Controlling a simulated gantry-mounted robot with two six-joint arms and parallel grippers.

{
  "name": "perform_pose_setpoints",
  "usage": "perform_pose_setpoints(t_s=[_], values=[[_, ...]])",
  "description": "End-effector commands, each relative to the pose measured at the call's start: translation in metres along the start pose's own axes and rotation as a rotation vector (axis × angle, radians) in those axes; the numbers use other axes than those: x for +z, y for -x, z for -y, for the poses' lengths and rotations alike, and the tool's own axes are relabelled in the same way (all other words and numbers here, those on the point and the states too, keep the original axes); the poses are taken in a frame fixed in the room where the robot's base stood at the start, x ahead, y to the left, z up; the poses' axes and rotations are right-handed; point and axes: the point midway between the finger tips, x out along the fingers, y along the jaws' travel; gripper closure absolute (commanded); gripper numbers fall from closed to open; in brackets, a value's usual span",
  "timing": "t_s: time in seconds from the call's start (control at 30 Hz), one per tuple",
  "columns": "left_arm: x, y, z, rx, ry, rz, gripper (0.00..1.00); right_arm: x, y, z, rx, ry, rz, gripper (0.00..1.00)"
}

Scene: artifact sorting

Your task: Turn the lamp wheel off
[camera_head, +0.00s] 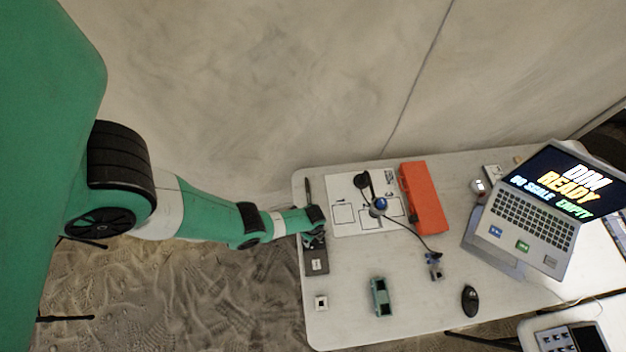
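A black desk lamp (362,181) with a thin arm stands on the white marked sheet. A round blue piece (379,205) shows by its arm; I cannot tell if it belongs to the lamp. A dark cord runs from there to a small grey-blue device (434,266), which may carry the lamp wheel; the wheel itself is too small to make out. My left gripper (314,241) is at the table's left side, just above a dark pad, far left of that device. Its fingers are too small to tell open from shut. My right gripper is not in view.
A white sheet (345,228) with drawn boxes and an orange case (424,198) lie at the back. A green device (380,297), a black mouse (470,300) and a dark pad (316,266) are nearer. A laptop (535,225) stands right, reading "DIM READY". The front middle is mostly clear.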

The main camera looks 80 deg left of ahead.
Motion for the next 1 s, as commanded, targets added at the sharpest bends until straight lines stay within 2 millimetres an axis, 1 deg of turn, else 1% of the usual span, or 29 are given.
perform_pose_setpoints(t_s=[0.17, 0.2, 0.27, 0.3, 0.37, 0.4, 0.63, 1.0], values=[[0.0000, 0.0009, 0.0001, 0.000, 0.000, 0.000, 0.21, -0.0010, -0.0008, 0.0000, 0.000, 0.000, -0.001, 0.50], [0.0000, 0.0009, 0.0001, 0.000, 0.000, 0.000, 0.23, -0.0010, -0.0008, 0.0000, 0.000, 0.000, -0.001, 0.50], [0.0000, 0.0009, 0.0001, 0.000, 0.000, 0.000, 0.34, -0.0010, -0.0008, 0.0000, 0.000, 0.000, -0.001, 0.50], [0.0000, 0.0009, 0.0000, 0.000, 0.000, 0.000, 0.41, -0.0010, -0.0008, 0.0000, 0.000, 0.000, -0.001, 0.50], [0.0000, 0.0009, 0.0000, 0.000, 0.000, 0.000, 0.52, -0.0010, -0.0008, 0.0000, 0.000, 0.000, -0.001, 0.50], [0.0000, 0.0009, 0.0000, 0.000, 0.000, 0.000, 0.59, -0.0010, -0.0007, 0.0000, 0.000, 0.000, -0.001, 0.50], [0.0000, 0.0008, 0.0000, 0.000, 0.000, 0.000, 1.00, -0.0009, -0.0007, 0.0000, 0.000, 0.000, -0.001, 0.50], [0.0001, 0.0004, -0.0001, -0.001, 0.041, 0.000, 1.00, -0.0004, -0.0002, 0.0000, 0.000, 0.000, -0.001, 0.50]])
